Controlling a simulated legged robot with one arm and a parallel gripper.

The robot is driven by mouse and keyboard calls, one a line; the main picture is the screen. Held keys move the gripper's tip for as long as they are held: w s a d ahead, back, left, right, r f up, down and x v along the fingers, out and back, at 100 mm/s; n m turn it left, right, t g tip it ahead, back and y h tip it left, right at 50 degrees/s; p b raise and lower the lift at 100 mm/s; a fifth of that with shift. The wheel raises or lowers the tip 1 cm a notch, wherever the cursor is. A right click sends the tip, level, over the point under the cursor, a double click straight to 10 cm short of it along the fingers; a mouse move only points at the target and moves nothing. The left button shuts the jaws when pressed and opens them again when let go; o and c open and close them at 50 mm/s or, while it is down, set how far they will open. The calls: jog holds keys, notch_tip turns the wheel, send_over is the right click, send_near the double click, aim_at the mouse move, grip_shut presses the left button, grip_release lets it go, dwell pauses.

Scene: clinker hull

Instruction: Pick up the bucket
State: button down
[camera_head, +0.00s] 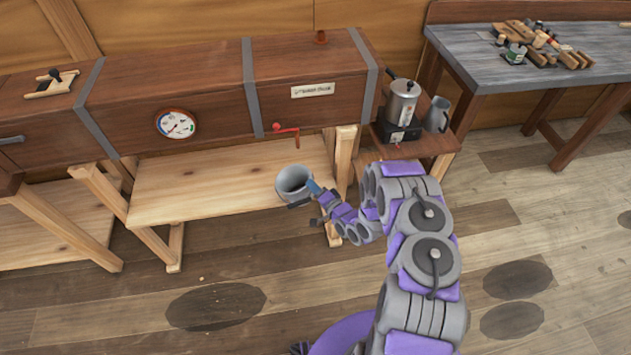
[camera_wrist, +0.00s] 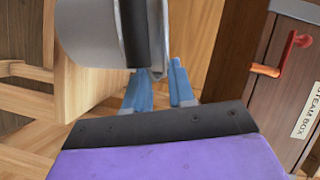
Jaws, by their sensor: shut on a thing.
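The bucket (camera_head: 293,184) is a grey metal vessel with an open top, in the middle of the head view. It is held up in front of the low wooden shelf under the long brown box. In the wrist view the bucket (camera_wrist: 90,30) fills the upper left, with a dark band down its side. My gripper (camera_head: 312,188) is at the bucket's right side. In the wrist view its blue fingers (camera_wrist: 158,85) are shut on the edge of the bucket. The bucket's underside is hidden.
The steam box (camera_head: 215,100) with a gauge and red valve handle (camera_head: 287,129) stands behind. A low wooden shelf (camera_head: 215,190) lies beneath it. A small side table holds a metal pot (camera_head: 402,100) and a grey jug (camera_head: 438,115). A workbench (camera_head: 490,65) with tools is at the upper right.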

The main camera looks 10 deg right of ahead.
jog(key=s+a+r+p, duration=0.1)
jog(key=s+a, duration=0.3)
jog(key=s, duration=0.5)
jog(key=shift+s+a+p, duration=0.15)
jog(key=shift+p, duration=0.3)
dwell(2.5)
